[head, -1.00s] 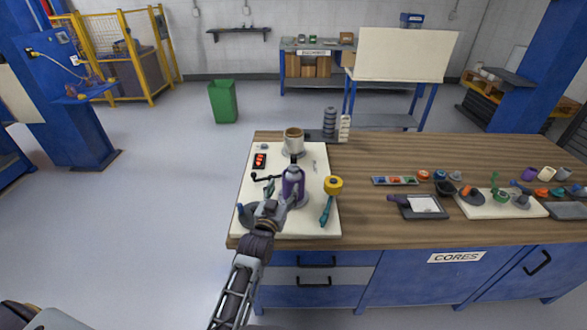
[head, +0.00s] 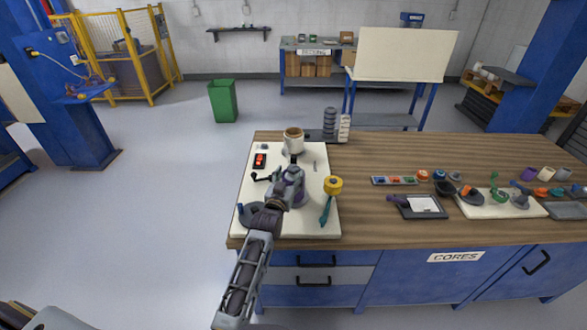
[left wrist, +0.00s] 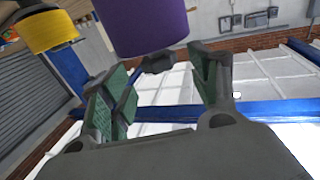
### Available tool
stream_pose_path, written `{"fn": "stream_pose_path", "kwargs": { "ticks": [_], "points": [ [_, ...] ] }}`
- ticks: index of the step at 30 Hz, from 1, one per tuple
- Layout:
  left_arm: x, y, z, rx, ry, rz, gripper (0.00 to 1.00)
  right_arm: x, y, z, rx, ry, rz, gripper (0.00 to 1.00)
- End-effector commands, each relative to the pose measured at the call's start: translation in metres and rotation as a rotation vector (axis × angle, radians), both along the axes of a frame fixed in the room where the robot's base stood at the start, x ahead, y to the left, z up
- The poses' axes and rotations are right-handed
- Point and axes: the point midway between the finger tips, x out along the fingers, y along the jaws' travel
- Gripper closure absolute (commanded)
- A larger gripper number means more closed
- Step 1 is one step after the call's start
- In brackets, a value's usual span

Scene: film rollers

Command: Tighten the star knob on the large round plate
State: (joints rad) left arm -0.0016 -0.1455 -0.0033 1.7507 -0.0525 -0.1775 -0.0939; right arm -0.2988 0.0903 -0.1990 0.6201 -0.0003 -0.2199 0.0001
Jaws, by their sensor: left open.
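A purple roller (left wrist: 145,22) stands upright on the white board; in the head view my left gripper largely hides it. The large round plate (head: 300,202) is the grey disc around its foot, partly covered. The left wrist view, which is upside down, shows a small dark knob (left wrist: 157,63) at the top end of the roller. My left gripper (head: 292,177) is over the roller's top. Its green-padded fingers (left wrist: 157,73) are open, on either side of the knob with gaps visible. Whether they touch it cannot be told. My right gripper is not in view.
The white board (head: 285,225) also holds a yellow-headed tool (head: 333,185) with a teal handle just right, a cream cup-topped post (head: 293,140) behind, and a red-marked black box (head: 260,160). Bare wood bench (head: 370,220) lies to the right, with trays beyond.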

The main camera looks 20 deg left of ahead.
Motion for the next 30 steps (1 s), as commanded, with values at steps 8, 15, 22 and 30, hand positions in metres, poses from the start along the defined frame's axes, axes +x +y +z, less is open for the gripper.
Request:
{"fn": "stream_pose_path", "kwargs": {
  "ticks": [8, 15, 22, 30],
  "points": [
    [0.022, 0.0, 0.001, 0.0, -0.001, 0.0, 0.38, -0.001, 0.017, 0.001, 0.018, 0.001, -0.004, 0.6],
    [0.04, 0.0, 0.001, 0.0, 0.0, 0.0, 0.38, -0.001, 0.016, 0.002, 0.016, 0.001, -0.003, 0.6],
    [0.048, 0.0, 0.001, 0.0, -0.001, 0.0, 0.38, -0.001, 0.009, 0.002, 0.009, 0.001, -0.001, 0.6],
    [0.049, 0.0, 0.0, 0.0, 0.0, 0.0, 0.38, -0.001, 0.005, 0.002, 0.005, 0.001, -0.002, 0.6]
  ]
}}
